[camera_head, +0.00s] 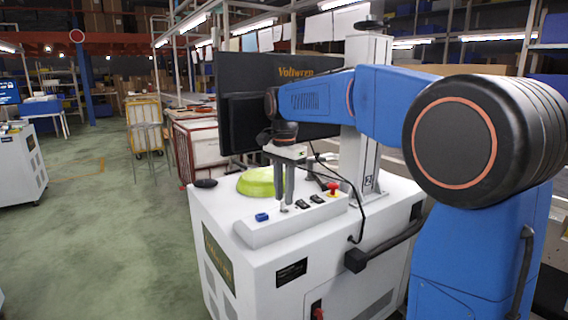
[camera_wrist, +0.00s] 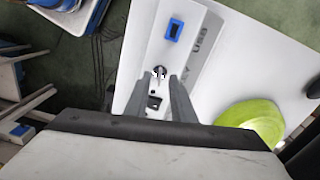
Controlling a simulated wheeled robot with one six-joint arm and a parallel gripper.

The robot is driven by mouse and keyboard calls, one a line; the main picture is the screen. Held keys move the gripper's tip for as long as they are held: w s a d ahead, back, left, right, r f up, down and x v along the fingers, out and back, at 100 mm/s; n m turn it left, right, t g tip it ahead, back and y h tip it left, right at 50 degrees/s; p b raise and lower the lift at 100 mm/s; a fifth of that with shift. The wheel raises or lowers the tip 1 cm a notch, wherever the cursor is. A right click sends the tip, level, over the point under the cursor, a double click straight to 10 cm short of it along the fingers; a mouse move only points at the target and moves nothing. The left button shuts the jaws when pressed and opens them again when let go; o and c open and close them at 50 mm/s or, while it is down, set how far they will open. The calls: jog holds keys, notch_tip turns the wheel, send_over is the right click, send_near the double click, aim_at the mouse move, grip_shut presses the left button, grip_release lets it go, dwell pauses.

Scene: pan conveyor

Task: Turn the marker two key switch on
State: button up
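The key switch (camera_wrist: 159,72) is a small round metal switch with a key in it, on the raised strip of a white cabinet. In the wrist view it sits between and just past the tips of my gripper (camera_wrist: 157,78). The two fingers stand apart with a gap between them, and nothing is held. In the head view my gripper (camera_head: 283,203) points down at the strip, and its fingers largely hide the key switch. I cannot make out any marker label. Whether the fingertips touch the key cannot be told.
On the strip are a blue USB socket (camera_head: 262,217), black rocker switches (camera_head: 302,204) and a red stop button (camera_head: 333,187). A green rounded object (camera_head: 256,182) lies behind the strip. A monitor (camera_head: 240,100) and a grey post (camera_head: 366,150) rise behind. A black cable crosses the cabinet top.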

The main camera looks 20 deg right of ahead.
notch_tip(320, 180, up, 16)
dwell(0.5)
jog(key=s+d+f+n+t, duration=0.2)
jog(key=s+f+n, duration=0.4)
jog(key=s+f, duration=0.9)
jog(key=s+d+f+n+t, duration=0.2)
jog(key=s+d+f+n, duration=0.3)
jog(key=s+f, duration=1)
jog(key=s+n, duration=0.1)
jog(key=s, duration=0.2)
jog(key=shift+s+n+t, duration=0.25)
jog(key=shift+n+t, duration=0.05)
jog(key=shift+t, duration=0.1)
